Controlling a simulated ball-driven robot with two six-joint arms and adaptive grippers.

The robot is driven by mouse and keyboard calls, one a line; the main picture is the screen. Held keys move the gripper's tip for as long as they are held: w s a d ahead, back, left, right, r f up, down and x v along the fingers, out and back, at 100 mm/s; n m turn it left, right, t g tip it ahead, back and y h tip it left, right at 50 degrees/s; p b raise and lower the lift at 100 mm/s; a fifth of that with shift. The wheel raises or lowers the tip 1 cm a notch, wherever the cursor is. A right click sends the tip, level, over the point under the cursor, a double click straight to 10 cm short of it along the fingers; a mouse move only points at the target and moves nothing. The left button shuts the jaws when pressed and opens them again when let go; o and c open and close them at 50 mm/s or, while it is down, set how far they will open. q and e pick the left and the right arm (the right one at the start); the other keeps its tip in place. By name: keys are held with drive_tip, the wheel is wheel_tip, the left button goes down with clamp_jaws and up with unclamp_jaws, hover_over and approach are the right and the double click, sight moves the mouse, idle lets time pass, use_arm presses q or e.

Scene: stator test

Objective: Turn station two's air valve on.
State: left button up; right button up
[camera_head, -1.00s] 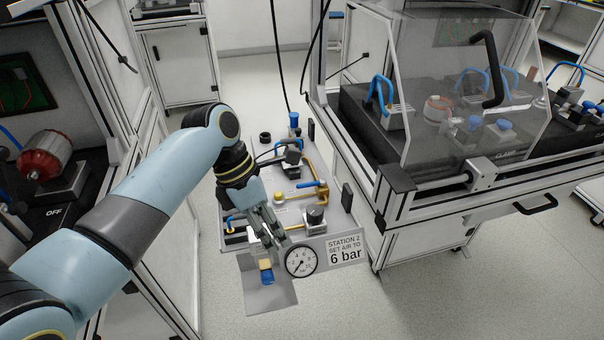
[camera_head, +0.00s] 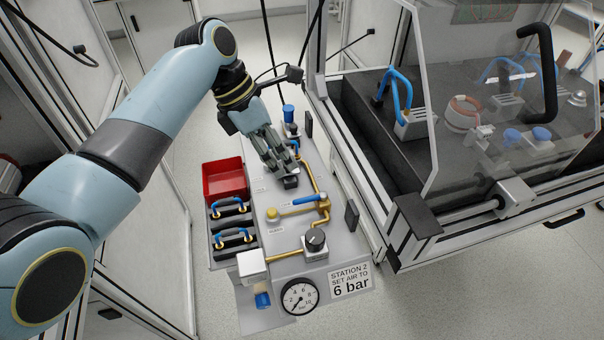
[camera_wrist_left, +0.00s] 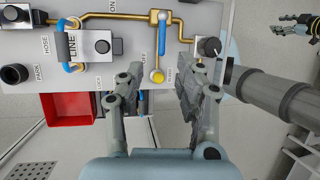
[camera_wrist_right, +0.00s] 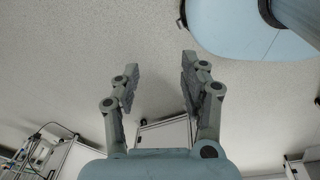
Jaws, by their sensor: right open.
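Station two's panel (camera_head: 346,247) is a grey board with brass piping. Its air valve has a blue lever (camera_head: 308,200) pointing left from the brass pipe, roughly crosswise to it; the lever also shows in the left wrist view (camera_wrist_left: 162,38). My left gripper (camera_head: 289,178) hovers over the panel, farther back than the lever. In the left wrist view its fingers (camera_wrist_left: 160,82) are apart and empty, with the yellow knob between them in the picture. My right gripper (camera_wrist_right: 158,78) is open and empty above bare floor.
A round black knob (camera_head: 315,240), a pressure gauge (camera_head: 300,297) and a "6 bar" sign (camera_head: 351,281) stand at the front. A red bin (camera_head: 224,180) and blue-handled blocks (camera_head: 232,238) are at left. A clear-guarded bench (camera_head: 470,120) borders the right.

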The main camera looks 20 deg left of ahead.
sight(308, 199)
use_arm(q)
drive_tip(key=b+x, duration=0.1)
drive_tip(key=x, duration=0.8)
drive_tip(key=shift+s+d+f+b, duration=0.2)
drive_tip(key=shift+f+b, duration=0.1)
drive_tip(key=shift+b, duration=0.1)
drive_tip(key=shift+w+d+f, duration=0.1)
drive_tip(key=shift+d+f, duration=0.1)
drive_tip(key=shift+f, duration=0.15)
drive_tip(key=shift+c, duration=1.2)
clamp_jaws()
use_arm(e)
drive_tip(key=shift+s+d+f, duration=0.1)
drive_tip(key=shift+s+f, duration=0.9)
drive_tip(key=shift+f, duration=0.1)
